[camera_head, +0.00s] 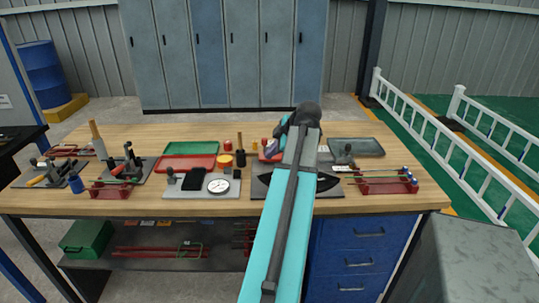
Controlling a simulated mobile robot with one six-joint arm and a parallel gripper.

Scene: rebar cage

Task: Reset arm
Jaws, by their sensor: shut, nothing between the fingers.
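My arm (272,235) reaches up from the bottom of the head view over the workbench. It is teal with a grey strip along its top. It ends in a dark grey joint (307,113) near the back of the bench. My gripper's fingers cannot be made out; the arm's own links hide that area. The wooden workbench (130,136) lies under and around the arm.
Green (191,148) and red (187,164) trays, a dial gauge (218,186) and clamp fixtures (127,166) stand left of my arm. A grey tray (356,147) and a red rack (385,184) stand right. Lockers (228,60) and a white fence (420,120) lie beyond.

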